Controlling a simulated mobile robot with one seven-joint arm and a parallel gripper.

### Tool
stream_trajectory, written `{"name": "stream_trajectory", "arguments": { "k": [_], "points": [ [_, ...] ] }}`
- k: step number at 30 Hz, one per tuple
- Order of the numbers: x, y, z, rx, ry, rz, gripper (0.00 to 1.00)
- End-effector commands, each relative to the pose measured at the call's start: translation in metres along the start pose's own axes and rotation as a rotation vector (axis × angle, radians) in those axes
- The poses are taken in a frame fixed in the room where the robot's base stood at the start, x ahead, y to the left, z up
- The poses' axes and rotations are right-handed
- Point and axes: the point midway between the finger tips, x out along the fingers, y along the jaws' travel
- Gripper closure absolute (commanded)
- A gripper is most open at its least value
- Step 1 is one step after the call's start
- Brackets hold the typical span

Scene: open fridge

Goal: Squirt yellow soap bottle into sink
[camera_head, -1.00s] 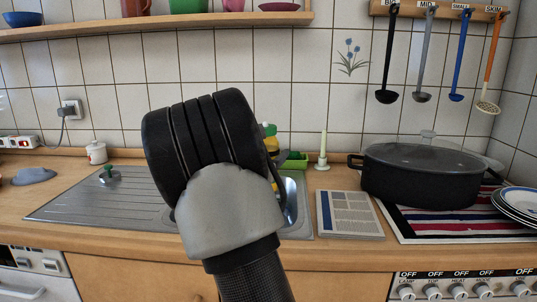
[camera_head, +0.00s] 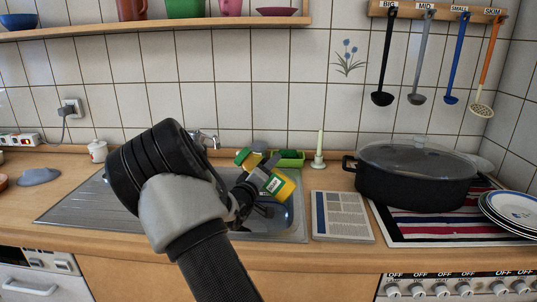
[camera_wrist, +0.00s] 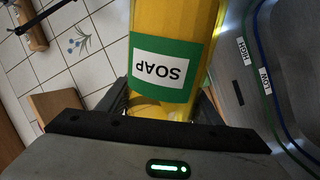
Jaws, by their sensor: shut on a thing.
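My gripper (camera_head: 262,182) is shut on the yellow soap bottle (camera_head: 284,190). The bottle is tilted above the sink (camera_head: 268,224), with its green label facing out. A green piece at its upper left looks like its cap, but the gripper partly hides the join. The grey sink wall at right in that view has HIGH and LOW marks. My arm hides part of the sink and drainboard in the head view.
The faucet (camera_head: 207,138) is behind my arm.

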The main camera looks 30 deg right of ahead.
Motion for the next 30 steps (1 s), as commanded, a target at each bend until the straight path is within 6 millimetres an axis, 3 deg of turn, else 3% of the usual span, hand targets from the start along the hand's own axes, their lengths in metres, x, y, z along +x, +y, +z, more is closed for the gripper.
{"name": "stream_trajectory", "arguments": {
  "k": [6, 18, 24, 30],
  "points": [
    [0.0, -0.011, 0.005, -0.396, 0.002, 0.003, 0.74],
    [0.0, -0.013, 0.007, -0.818, 0.002, 0.004, 0.74],
    [0.0, -0.016, 0.009, -0.975, 0.001, 0.004, 0.74],
    [0.001, -0.016, 0.01, -1.005, -0.001, 0.004, 0.74]
  ]
}}
